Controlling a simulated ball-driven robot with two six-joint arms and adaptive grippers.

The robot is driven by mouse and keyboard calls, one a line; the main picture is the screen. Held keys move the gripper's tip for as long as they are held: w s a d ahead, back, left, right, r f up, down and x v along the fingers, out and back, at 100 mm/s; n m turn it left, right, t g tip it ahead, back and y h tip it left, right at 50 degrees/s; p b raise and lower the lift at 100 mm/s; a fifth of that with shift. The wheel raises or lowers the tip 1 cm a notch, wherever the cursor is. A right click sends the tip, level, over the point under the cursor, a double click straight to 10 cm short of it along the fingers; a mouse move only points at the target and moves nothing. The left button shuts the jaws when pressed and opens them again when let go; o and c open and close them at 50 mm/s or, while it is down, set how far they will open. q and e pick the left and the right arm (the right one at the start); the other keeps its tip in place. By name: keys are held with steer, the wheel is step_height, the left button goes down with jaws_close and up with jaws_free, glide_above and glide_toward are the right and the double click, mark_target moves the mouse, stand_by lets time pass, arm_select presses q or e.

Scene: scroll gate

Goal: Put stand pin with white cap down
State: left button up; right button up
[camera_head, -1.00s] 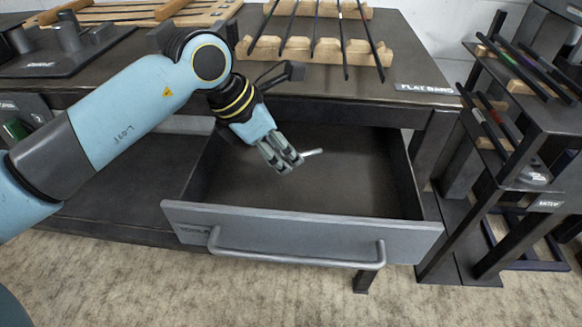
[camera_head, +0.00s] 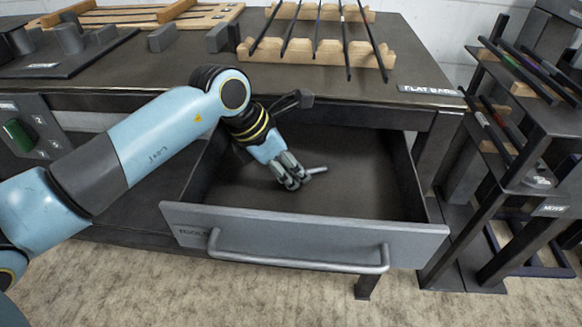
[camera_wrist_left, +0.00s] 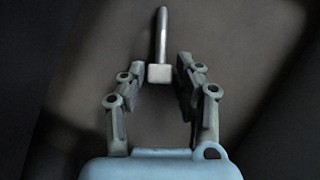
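The stand pin (camera_head: 317,170) is a thin grey rod low inside the open drawer, with its far end showing past my left fingertips. In the left wrist view its white cap (camera_wrist_left: 159,73) sits at the fingertips and the rod (camera_wrist_left: 162,35) points away from me. My left gripper (camera_head: 298,180) reaches down into the drawer. In the wrist view its fingers (camera_wrist_left: 160,72) stand apart, with a narrow gap on each side of the cap. The pin appears to lie on the drawer floor. My right gripper is not in view.
The drawer (camera_head: 305,231) is pulled out, with a grey front and a bar handle (camera_head: 300,263). Its floor is otherwise bare. Above it, the bench carries wooden racks (camera_head: 315,52) with dark rods. A dark rack (camera_head: 520,150) with rods stands at the right.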

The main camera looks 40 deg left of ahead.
arm_select(q)
steer(key=shift+o, duration=1)
steer(key=shift+r, duration=0.25)
steer(key=p+v, duration=0.2)
steer(key=v, duration=1)
steer(key=shift+s+f, duration=0.1)
steer(key=shift+f, duration=0.05)
